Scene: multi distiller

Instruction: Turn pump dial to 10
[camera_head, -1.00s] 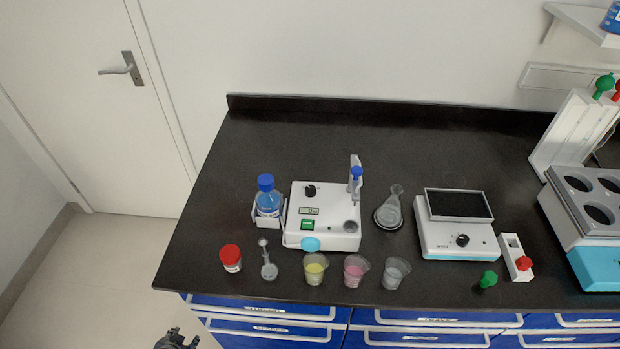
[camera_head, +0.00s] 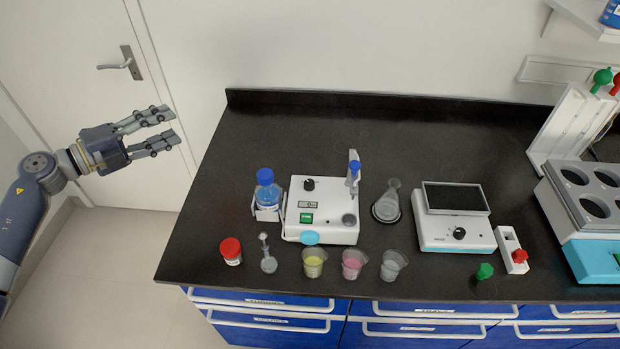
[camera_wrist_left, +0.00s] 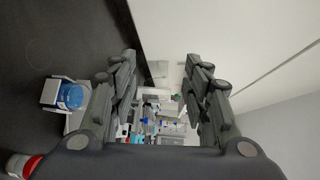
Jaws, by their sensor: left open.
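The white pump (camera_head: 322,212) stands on the black bench, with a black dial (camera_head: 309,184) on its top at the back left and a green switch near its front. The number the dial points to is too small to read. My left gripper (camera_head: 170,128) is open and empty, raised at the left in front of the door and clear of the bench, apart from the pump. Its two open fingers also show in the left wrist view (camera_wrist_left: 168,75). My right gripper is not in view.
A blue-capped bottle (camera_head: 267,192) stands left of the pump. A red-capped jar (camera_head: 231,251), a small flask (camera_head: 267,256) and several cups line the front. A conical flask (camera_head: 389,204) and a plate device (camera_head: 455,222) stand to the right. The bench's back left is clear.

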